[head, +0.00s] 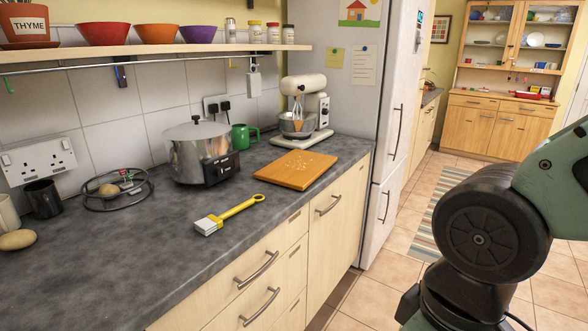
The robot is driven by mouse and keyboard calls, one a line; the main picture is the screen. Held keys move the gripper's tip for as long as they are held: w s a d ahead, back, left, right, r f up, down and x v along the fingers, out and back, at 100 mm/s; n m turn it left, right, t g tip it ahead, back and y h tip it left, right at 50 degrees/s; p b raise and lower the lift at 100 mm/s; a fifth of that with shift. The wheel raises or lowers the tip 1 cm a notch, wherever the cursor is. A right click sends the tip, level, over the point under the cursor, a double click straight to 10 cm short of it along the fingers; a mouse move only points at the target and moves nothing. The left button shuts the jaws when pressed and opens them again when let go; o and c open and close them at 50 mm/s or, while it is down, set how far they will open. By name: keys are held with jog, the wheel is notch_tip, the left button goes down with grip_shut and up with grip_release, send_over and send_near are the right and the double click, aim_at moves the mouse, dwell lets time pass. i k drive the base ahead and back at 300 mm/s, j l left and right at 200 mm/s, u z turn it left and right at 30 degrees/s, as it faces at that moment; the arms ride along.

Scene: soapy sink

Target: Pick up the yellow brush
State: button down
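The yellow brush (236,209) lies flat on the dark grey counter (150,240), near its front edge. Its pale bristles point to the lower left, and its looped handle end points to the upper right, close to the wooden board. Nothing touches it from above. My arm shows at the right of the head view, away from the counter. My gripper is outside the view, so its opening cannot be seen.
A wooden board (296,170) lies right behind the brush. Behind are a steel slow cooker (197,155), a wire rack (90,203), a green mug (240,137) and a stand mixer (304,109). A shelf (160,49) hangs above.

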aim_at(211, 223)
jog(key=i+j, duration=0.2)
jog(key=i, duration=0.2)
jog(key=i+j, duration=0.25)
jog(key=i, duration=0.2)
jog(key=u, duration=0.4)
jog(key=i+u, duration=0.1)
jog(key=u, duration=0.3)
jog(key=i+u, duration=0.1)
jog(key=u, duration=0.65)
